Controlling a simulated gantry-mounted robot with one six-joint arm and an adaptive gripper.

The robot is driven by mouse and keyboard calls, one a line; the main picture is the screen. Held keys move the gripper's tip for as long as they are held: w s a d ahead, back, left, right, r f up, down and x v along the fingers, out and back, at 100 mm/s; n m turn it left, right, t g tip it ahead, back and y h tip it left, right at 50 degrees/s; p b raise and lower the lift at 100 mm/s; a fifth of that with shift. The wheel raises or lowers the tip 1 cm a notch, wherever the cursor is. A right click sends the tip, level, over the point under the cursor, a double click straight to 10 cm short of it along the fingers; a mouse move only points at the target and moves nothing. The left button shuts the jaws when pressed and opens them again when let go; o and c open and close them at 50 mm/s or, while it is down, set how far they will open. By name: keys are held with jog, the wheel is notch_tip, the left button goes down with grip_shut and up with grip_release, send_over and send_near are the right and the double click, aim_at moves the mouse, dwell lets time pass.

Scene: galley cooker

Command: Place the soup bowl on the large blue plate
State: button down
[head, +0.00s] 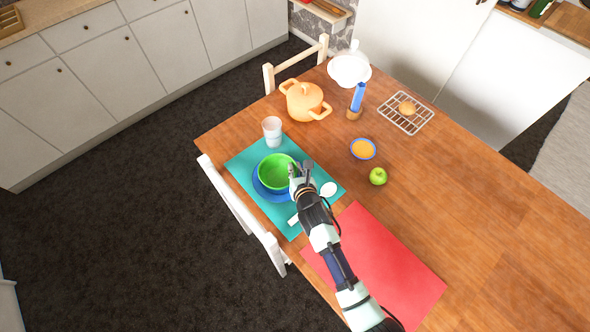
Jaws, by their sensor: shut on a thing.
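The soup bowl is a bright green bowl (274,170). It appears upright, over the large blue plate (267,194), whose rim shows at the bowl's left and lower sides. I cannot tell whether the bowl touches the plate or is slightly above it. My gripper (294,169) is at the bowl's right rim, shut on it. My arm comes in from the lower right and hides part of the plate's right side. The plate lies on a teal placemat (243,163).
A white cup (272,131) stands behind the bowl. A white spoon (328,189) lies close to my gripper. An orange pot (305,101), a small bowl of orange food (363,149) and a green apple (378,176) stand farther off. A red placemat (385,275) lies beneath my arm.

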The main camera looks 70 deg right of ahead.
jog(key=c, duration=1.2)
grip_release()
jog(key=shift+o, duration=0.2)
jog(key=p+v, duration=0.4)
jog(key=v, duration=0.8)
jog(key=shift+r, duration=0.1)
